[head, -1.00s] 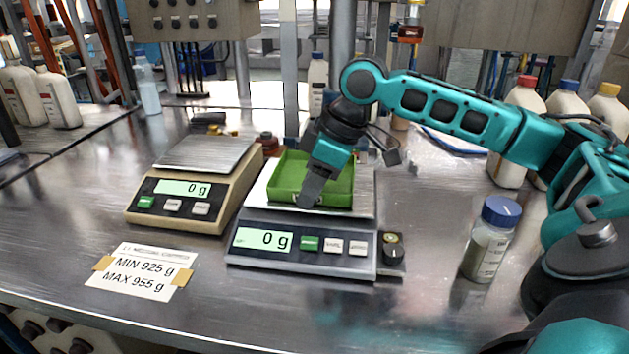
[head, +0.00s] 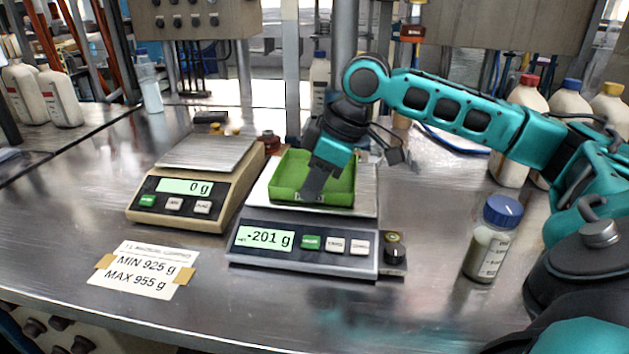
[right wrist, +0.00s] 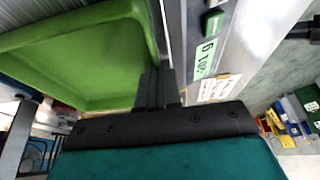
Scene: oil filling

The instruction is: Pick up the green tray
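The green tray (head: 338,186) is a shallow open box over the pan of the right-hand scale (head: 300,245). It looks empty. My right gripper (head: 310,195) points down at the tray's near wall, its fingers shut on that wall. In the right wrist view, the tray (right wrist: 85,62) fills the upper left, and the gripper's dark fingers (right wrist: 157,88) are at its rim. The right-hand scale reads -201 g, so the tray's weight is off the pan. The gap beneath is too small to see. My left gripper is in neither view.
A second scale (head: 185,210) reading 0 g stands left of the tray. A blue-capped bottle (head: 488,245) stands at the right, near my arm. A taped paper label (head: 145,270) lies in front. Several bottles stand at the back right.

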